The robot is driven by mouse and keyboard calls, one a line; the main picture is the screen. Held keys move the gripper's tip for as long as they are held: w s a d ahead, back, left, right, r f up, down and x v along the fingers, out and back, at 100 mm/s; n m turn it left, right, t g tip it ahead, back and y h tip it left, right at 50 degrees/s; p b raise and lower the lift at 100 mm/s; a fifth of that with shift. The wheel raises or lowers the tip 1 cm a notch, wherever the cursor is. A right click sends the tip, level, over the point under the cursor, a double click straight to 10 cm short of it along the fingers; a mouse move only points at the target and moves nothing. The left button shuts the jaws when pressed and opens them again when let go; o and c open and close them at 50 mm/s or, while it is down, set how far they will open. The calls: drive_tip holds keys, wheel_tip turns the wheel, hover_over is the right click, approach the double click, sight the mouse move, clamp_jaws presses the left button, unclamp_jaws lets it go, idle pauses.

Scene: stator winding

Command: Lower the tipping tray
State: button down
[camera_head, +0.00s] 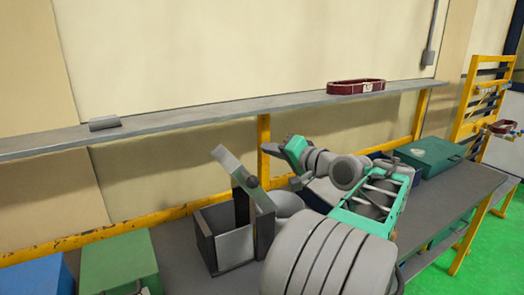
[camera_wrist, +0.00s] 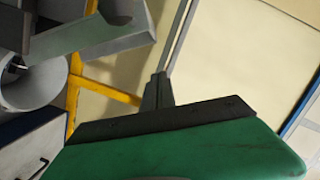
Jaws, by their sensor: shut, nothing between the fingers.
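The tipping tray (camera_head: 234,170) is a narrow grey piece with a green side, tilted steeply above an open grey box (camera_head: 235,245) on the bench. In the wrist view, a grey angled part at upper left looks like the tray (camera_wrist: 95,38), but this is not certain. My gripper (camera_head: 284,149) is to the right of the tray and at about the height of its upper end, apart from it. In the wrist view my gripper (camera_wrist: 157,92) is shut and empty, with the fingers pointing toward the wall.
A grey round container (camera_head: 287,204) stands beside the box. A shelf (camera_head: 210,112) runs along the wall, carrying a dark red ring (camera_head: 356,86) and a small grey block (camera_head: 104,123). Green (camera_head: 120,262) and blue (camera_head: 38,276) boxes are at left; another green box (camera_head: 430,155) is at right.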

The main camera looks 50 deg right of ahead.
drive_tip(key=w+a+f+p, duration=0.2)
drive_tip(key=w+f, duration=0.1)
drive_tip(key=w, duration=0.5)
drive_tip(key=shift+w+a+f+p, duration=0.15)
drive_tip(key=shift+w+a+p, duration=0.2)
